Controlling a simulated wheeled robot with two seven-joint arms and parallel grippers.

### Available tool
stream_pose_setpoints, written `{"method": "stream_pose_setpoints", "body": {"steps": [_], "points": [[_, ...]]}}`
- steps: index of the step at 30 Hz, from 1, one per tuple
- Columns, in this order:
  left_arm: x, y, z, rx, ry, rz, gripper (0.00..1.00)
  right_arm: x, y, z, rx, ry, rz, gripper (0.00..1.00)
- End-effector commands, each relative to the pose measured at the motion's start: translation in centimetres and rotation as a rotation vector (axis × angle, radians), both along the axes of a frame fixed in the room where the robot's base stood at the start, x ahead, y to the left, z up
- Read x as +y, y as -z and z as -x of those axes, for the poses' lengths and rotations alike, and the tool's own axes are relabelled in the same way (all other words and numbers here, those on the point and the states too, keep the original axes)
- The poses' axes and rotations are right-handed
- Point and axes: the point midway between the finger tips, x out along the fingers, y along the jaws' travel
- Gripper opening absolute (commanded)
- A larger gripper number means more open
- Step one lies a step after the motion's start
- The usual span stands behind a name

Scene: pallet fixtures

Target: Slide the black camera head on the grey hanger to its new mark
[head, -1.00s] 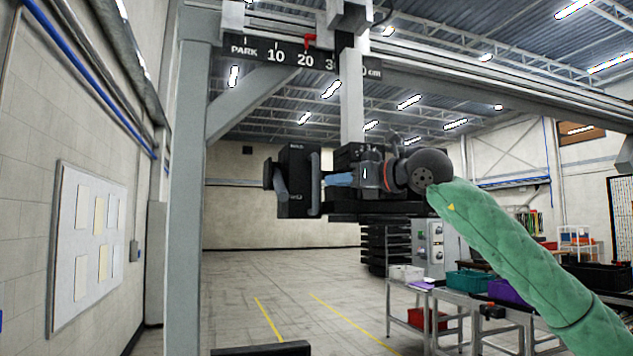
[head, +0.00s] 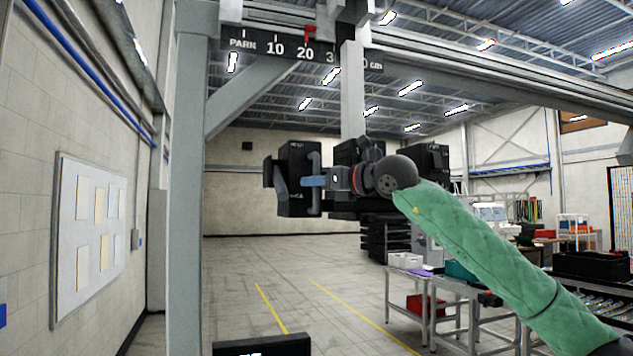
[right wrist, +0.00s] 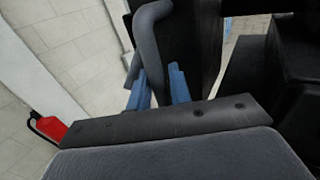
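The black camera head (head: 296,165) hangs under the overhead rail at the lower end of the grey hanger (head: 352,95). A grey bar handle (head: 314,160) stands on its near side. The scale board (head: 258,46) reads PARK, 10, 20 and on; the hanger hides part of it. My right gripper (head: 308,181) is at the handle. In the right wrist view, its blue fingers (right wrist: 160,90) stand apart on either side of the handle (right wrist: 148,45); firm contact is not clear. My left gripper is out of view.
A grey post (head: 187,200) stands left of the camera head, with a diagonal brace (head: 245,95) up to the rail. Tables with bins (head: 425,275) stand at the lower right. A red extinguisher (right wrist: 47,128) shows in the wrist view.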

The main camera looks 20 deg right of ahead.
Motion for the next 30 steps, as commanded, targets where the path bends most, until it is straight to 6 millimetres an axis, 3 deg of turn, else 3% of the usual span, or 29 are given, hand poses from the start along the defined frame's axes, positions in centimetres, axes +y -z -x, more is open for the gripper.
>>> {"method": "stream_pose_setpoints", "body": {"steps": [2, 6, 14, 30], "points": [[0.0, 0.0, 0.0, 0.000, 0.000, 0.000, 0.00, 0.0, 0.0, 0.0, 0.000, 0.000, 0.000, 0.20], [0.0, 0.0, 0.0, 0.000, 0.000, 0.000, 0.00, 0.0, 0.0, 0.0, 0.000, 0.000, 0.000, 0.00], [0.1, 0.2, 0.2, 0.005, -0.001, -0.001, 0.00, -0.4, 0.1, 0.0, 0.001, 0.001, -0.002, 0.00], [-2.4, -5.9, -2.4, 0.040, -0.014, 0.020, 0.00, -9.4, 0.0, -0.4, -0.001, 0.005, -0.002, 0.00]]}}
